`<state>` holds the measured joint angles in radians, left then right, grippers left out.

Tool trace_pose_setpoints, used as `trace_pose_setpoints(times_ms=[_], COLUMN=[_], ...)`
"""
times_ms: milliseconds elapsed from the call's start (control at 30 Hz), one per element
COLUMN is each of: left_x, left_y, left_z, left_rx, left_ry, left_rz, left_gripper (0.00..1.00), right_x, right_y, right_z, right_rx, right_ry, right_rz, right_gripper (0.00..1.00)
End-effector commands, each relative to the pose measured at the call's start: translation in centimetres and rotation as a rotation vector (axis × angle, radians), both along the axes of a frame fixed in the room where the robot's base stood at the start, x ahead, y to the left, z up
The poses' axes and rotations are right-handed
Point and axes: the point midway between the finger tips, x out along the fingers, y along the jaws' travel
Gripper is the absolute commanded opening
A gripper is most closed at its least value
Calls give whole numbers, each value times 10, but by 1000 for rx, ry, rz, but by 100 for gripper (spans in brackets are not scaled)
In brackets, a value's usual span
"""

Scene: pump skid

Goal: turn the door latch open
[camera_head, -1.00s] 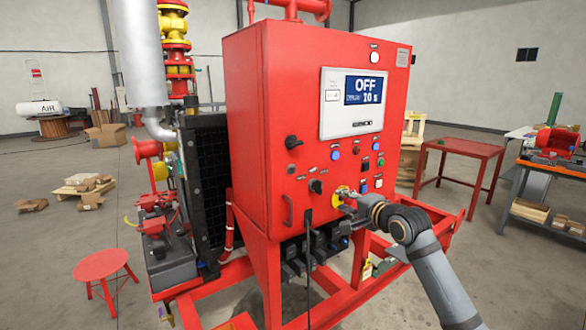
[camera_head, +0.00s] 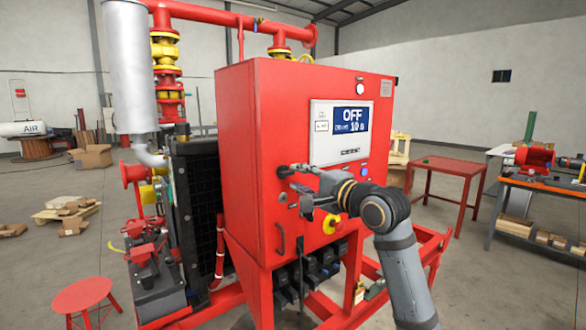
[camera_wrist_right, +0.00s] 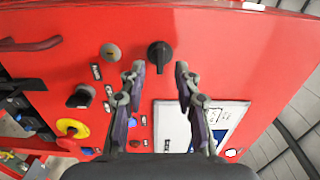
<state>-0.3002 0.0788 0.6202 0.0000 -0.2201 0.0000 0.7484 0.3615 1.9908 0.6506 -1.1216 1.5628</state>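The door latch is a black turn handle (camera_wrist_right: 159,56) near the left edge of the red cabinet door (camera_head: 262,215). In the right wrist view its grip points roughly along the fingers. In the head view the latch (camera_head: 283,172) is partly covered by my right gripper (camera_head: 292,169). In the wrist view, my right gripper (camera_wrist_right: 160,70) is open, with one finger on each side of the latch's lower end. A gap shows on both sides; contact is not visible. My left gripper is not in view.
The display (camera_head: 340,130) reads OFF. A red table (camera_head: 450,166) stands at right.

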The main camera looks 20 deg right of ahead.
Motion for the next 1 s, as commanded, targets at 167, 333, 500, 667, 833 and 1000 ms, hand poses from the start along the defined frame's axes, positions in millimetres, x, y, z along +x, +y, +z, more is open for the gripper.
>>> trace_pose_setpoints(times_ms=[167, 333, 500, 667, 833, 1000], left_x=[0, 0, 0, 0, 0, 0], left_y=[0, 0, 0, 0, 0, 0], left_z=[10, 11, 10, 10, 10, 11], left_rx=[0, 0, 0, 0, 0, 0], left_ry=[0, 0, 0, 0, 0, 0], left_rz=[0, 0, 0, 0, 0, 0], left_gripper=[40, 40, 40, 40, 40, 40], right_x=[22, 29, 29, 28, 28, 28], right_y=[9, 11, 11, 11, 10, 10], right_z=[2, 0, -1, 0, -1, -1], right_rx=[2, -2, -2, -2, -2, -2], right_ry=[1, -1, -1, -1, -1, 0], right_rz=[2, 0, 0, 0, 0, 0], right_gripper=[32, 32, 32, 13, 0, 0])
